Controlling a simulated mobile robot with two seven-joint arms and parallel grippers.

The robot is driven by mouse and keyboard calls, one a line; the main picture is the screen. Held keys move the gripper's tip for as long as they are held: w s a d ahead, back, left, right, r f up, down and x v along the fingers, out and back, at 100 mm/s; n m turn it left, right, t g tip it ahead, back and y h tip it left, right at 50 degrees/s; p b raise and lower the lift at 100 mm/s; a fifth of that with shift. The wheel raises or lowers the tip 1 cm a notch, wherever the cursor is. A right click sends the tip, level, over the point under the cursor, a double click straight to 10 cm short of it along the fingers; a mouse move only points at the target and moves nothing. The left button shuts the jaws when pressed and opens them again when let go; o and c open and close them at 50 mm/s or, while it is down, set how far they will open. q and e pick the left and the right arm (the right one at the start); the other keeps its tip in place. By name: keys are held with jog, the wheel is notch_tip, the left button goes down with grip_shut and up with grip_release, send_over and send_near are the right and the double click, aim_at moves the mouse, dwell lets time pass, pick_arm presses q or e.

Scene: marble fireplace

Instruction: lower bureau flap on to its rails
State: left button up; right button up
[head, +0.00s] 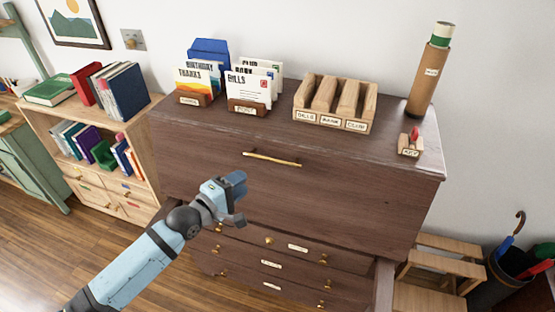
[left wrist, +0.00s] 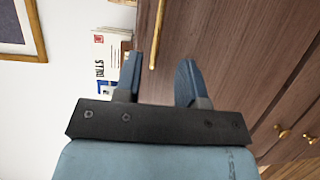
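The dark wooden bureau has a wide front flap (head: 330,190) that stands shut and steep. A brass bar handle (head: 272,159) sits near the flap's upper edge; it also shows in the left wrist view (left wrist: 157,35). My left gripper (head: 239,198) is in front of the flap, below and left of the handle. In the left wrist view its two fingers (left wrist: 158,78) are apart with nothing between them, and the handle lies beyond the tips. A dark wooden piece (head: 384,284) juts forward at the bureau's lower right, perhaps a rail. My right gripper is not in view.
On the bureau top stand letter holders (head: 247,106), a wooden sorter (head: 333,117), a small key holder (head: 409,149) and a tall tube (head: 428,80). Labelled drawers (head: 272,264) lie below the flap. A low bookshelf (head: 140,120) stands left, an umbrella stand (head: 497,288) right.

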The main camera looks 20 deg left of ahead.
aim_at(272, 159)
pick_arm(q)
jog(key=p+x, duration=0.1)
jog(key=x, duration=1.2)
jog(key=shift+p, duration=0.35)
grip_shut()
